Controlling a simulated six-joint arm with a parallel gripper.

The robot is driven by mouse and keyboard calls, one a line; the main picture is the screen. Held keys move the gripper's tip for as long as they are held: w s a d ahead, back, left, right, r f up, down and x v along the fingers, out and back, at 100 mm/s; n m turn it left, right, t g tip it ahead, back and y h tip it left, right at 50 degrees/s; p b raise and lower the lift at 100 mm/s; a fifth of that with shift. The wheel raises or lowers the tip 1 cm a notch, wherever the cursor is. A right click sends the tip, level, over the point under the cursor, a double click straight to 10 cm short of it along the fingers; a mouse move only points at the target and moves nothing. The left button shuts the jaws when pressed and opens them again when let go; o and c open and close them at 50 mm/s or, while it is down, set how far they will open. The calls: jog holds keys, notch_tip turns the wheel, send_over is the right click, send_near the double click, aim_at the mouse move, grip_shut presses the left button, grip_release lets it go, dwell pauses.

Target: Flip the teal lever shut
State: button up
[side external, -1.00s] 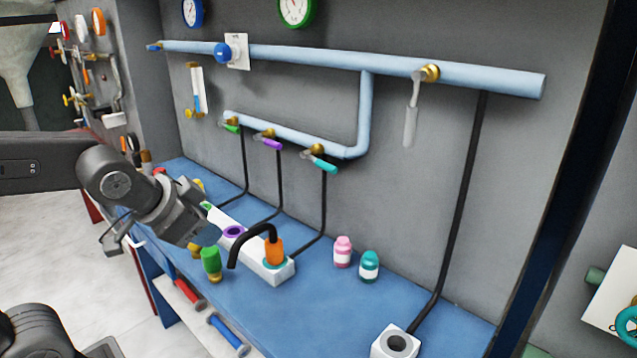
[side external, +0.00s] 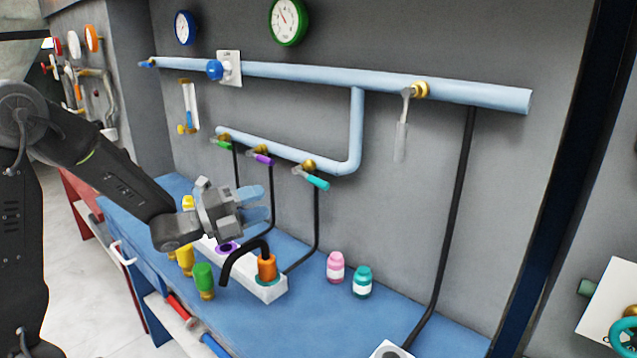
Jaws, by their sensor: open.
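The teal lever (side external: 318,182) sits on a brass valve at the right end of the lower light-blue pipe. It slants down to the right, and a black hose hangs below it. A purple lever (side external: 265,160) and a green lever (side external: 222,144) sit on the same pipe to its left. My gripper (side external: 262,203) is open and empty, its pale blue fingers pointing right. In the picture it is left of and a little below the teal lever, apart from it, above the white block on the bench.
An orange fitting (side external: 267,268) with a black curved hose stands in the white block (side external: 262,289). A green-topped bottle (side external: 204,279) stands in front. Pink (side external: 335,267) and teal (side external: 362,281) bottles stand to the right on the blue bench (side external: 310,320). A grey-handled valve (side external: 401,140) hangs from the upper pipe.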

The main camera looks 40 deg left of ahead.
aim_at(315, 184)
jog(key=x, duration=1.3)
jog(key=shift+w+d+r, duration=0.2)
jog(key=shift+w+d, duration=0.05)
grip_shut()
